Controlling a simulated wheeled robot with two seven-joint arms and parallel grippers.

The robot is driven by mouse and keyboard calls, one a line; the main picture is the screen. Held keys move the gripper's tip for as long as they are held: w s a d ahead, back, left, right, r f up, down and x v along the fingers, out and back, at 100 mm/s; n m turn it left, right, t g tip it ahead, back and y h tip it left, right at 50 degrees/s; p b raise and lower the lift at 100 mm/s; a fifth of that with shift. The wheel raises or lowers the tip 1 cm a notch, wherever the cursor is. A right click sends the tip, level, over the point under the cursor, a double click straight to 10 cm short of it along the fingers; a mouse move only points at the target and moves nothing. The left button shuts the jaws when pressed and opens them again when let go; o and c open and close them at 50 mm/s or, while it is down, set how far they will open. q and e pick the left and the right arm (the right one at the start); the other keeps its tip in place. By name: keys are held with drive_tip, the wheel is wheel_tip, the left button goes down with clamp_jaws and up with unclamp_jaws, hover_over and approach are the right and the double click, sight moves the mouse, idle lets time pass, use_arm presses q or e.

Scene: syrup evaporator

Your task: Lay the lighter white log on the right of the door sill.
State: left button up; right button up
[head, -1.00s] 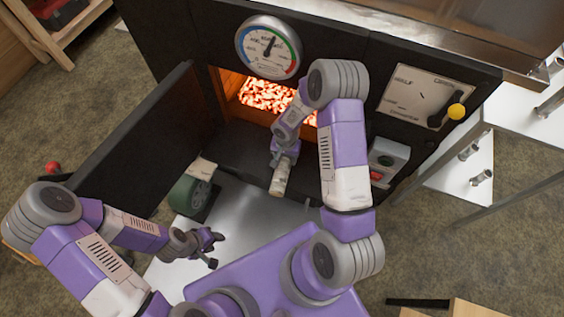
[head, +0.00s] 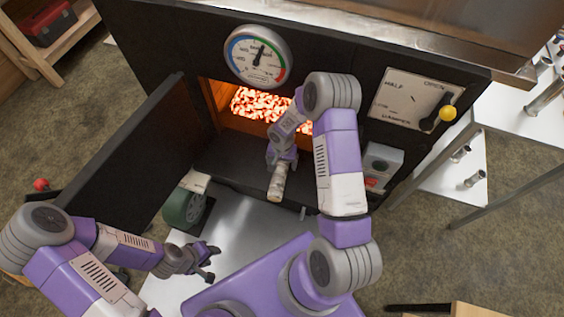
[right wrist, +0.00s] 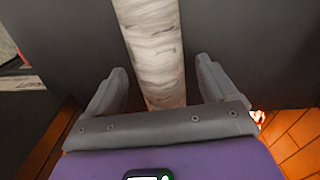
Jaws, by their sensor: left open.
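The white log (head: 276,184) has pale, grey-streaked bark. It lies on the right part of the black door sill (head: 228,165), its near end at the front edge. In the right wrist view the log (right wrist: 154,45) runs between the fingers of my right gripper (right wrist: 160,88), with a gap on each side. My right gripper (head: 282,160) is open around the log's far part and hides that part in the head view. My left gripper (head: 211,262) is open and empty over the metal surface before the sill.
Glowing embers (head: 262,106) fill the firebox behind the sill. The open black door (head: 125,160) stands to the left. A grey box with a red button (head: 378,165) is at right.

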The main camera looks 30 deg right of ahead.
wheel_tip(320, 180, up, 8)
drive_tip(key=shift+f+p, duration=0.2)
drive_tip(key=shift+p, duration=1)
